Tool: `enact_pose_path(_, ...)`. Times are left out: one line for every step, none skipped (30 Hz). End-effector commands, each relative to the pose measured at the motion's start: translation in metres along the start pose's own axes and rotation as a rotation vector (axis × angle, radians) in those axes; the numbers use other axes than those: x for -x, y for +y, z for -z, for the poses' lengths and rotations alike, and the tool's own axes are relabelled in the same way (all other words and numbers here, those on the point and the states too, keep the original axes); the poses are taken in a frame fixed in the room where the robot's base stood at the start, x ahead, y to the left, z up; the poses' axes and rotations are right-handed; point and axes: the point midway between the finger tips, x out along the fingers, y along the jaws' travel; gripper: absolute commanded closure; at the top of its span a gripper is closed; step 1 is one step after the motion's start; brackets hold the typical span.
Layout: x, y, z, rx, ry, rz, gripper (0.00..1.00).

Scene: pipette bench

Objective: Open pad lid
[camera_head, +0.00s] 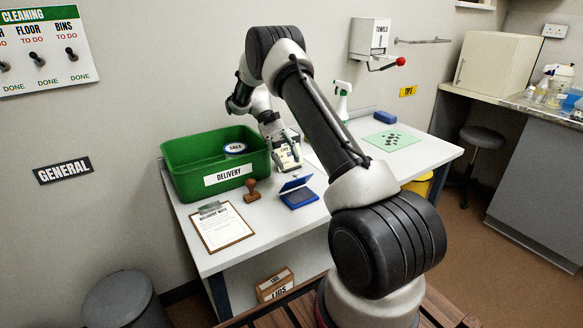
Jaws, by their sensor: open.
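The blue ink pad (299,199) lies on the white table, in front of the green crate's right end. Its lid (294,184) stands tilted up along the pad's back edge, and the dark blue pad shows in front of it. My gripper (288,161) is behind the pad and a little above it in the picture, apart from the lid as far as I can see. It is open. A small cream box with dark print (286,154) shows right at the fingers; I cannot tell whether they touch it.
The green delivery crate (190,188) holds a round labelled tub (235,149). A wooden stamp (252,190) stands left of the pad. A clipboard (220,228) lies at front left. A spray bottle (342,100) and green mat (411,142) are farther back. My arm hides part of the table.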

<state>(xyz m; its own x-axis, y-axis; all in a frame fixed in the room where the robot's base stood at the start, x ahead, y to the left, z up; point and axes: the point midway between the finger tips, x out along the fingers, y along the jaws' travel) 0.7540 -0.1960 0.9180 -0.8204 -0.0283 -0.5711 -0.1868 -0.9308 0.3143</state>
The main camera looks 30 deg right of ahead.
Motion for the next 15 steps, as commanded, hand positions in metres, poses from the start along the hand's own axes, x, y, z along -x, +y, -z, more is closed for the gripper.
enact_pose_path(0.008, -0.001, 0.001, 0.000, 0.002, 0.001, 0.60)
enact_pose_path(0.013, -0.001, 0.001, 0.000, 0.002, 0.001, 0.60)
enact_pose_path(0.018, 0.000, 0.001, 0.000, 0.002, 0.000, 0.60)
enact_pose_path(0.021, 0.000, 0.001, 0.000, 0.002, 0.000, 0.60)
enact_pose_path(0.024, 0.000, 0.001, 0.000, 0.002, 0.000, 0.60)
enact_pose_path(0.027, 0.000, 0.001, 0.000, 0.000, 0.000, 0.60)
enact_pose_path(0.029, 0.000, 0.001, 0.000, 0.000, 0.000, 0.60)
enact_pose_path(0.030, 0.000, 0.001, 0.001, 0.000, 0.000, 0.60)
enact_pose_path(0.031, 0.000, 0.000, 0.001, 0.000, 0.000, 0.60)
enact_pose_path(0.031, 0.000, 0.000, 0.001, 0.000, 0.000, 0.60)
enact_pose_path(0.031, 0.000, 0.000, 0.001, 0.000, 0.000, 0.60)
enact_pose_path(0.031, 0.000, 0.000, 0.000, 0.000, 0.000, 0.60)
enact_pose_path(0.031, 0.000, 0.000, 0.000, 0.000, 0.000, 0.60)
enact_pose_path(0.031, 0.000, 0.000, 0.000, 0.000, 0.000, 0.60)
enact_pose_path(0.031, 0.000, 0.000, 0.000, 0.000, 0.000, 0.60)
